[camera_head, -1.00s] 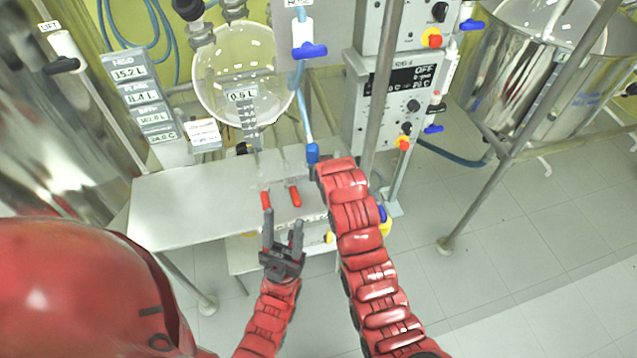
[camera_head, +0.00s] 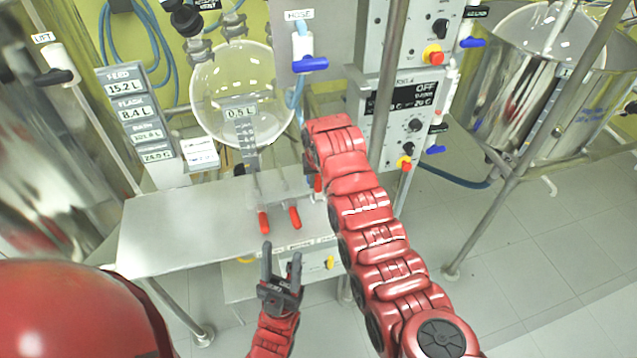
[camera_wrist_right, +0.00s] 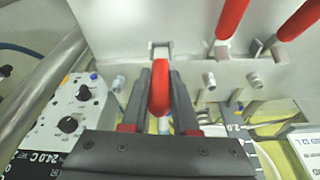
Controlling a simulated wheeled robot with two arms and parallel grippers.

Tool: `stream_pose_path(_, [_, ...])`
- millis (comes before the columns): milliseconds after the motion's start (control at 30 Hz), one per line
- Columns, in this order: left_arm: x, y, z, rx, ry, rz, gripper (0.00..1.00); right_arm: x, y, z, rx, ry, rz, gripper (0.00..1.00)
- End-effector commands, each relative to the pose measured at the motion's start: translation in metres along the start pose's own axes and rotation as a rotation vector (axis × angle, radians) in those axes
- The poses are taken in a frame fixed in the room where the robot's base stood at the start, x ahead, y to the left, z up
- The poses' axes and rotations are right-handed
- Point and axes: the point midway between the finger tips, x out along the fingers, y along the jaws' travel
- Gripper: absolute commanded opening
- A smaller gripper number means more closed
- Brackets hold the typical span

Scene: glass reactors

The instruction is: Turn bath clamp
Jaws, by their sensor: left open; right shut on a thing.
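In the head view, two red clamp handles (camera_head: 279,218) stick out at the front of the steel bench, below the round glass vessel (camera_head: 240,95). A sliver of another red handle (camera_head: 318,183) shows beside my right arm. In the right wrist view, my right gripper (camera_wrist_right: 159,85) is shut on a red handle (camera_wrist_right: 160,97), one finger on each side. Two more red handles (camera_wrist_right: 232,17) stand to its right there, apart from the gripper. My left gripper (camera_head: 282,255) is open and empty, just in front of the bench. My right arm hides its gripper in the head view.
The steel bench top (camera_head: 175,220) is bare on the left. A control cabinet (camera_head: 412,120) with knobs stands behind my right arm. A metal pole (camera_head: 390,80) rises in front of it. Steel vessels (camera_head: 520,100) stand at the right; the floor (camera_head: 530,260) there is clear.

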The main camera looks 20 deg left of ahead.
Motion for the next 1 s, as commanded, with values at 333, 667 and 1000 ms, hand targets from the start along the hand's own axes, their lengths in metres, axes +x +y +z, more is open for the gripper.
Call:
stream_pose_path(333, [-0.0024,0.0001,0.0004,0.0,0.0,0.0,0.5,0.0017,0.0008,0.0009,0.0,-0.018,0.004,0.0])
stream_pose_path(667, [-0.0023,0.0001,0.0004,0.0,0.0,0.0,0.5,0.0016,0.0007,0.0008,0.0,-0.018,0.004,0.41])
stream_pose_path(1000, [-0.0022,0.0001,0.0004,0.0,0.0,0.0,0.5,0.0008,0.0003,0.0001,0.0,-0.016,0.003,0.58])
